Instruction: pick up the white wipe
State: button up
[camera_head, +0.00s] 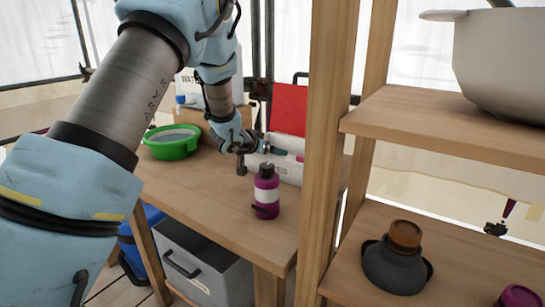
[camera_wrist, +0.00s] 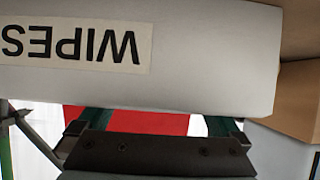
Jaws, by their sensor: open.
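A white box labelled WIPES (camera_wrist: 200,85) fills the upper part of the wrist view, its lettering upside down. In the head view the white box (camera_head: 289,172) stands at the back right of the wooden table, partly hidden by my gripper and a post. My gripper (camera_wrist: 158,122) is open, its two teal fingers apart and close to the box edge. In the head view my gripper (camera_head: 262,147) is at the box's top. I cannot make out a separate white wipe in either view, and nothing shows held between the fingers.
A purple bottle (camera_head: 266,192) stands in front of the box. A green bowl (camera_head: 172,146) is at the left of the table (camera_head: 215,200). A red panel (camera_head: 288,108) rises behind the box. A wooden shelf post (camera_head: 326,150) is close on the right.

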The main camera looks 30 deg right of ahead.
jog(key=shift+c, duration=0.2)
jog(key=c, duration=1.2)
jog(key=shift+r, duration=0.1)
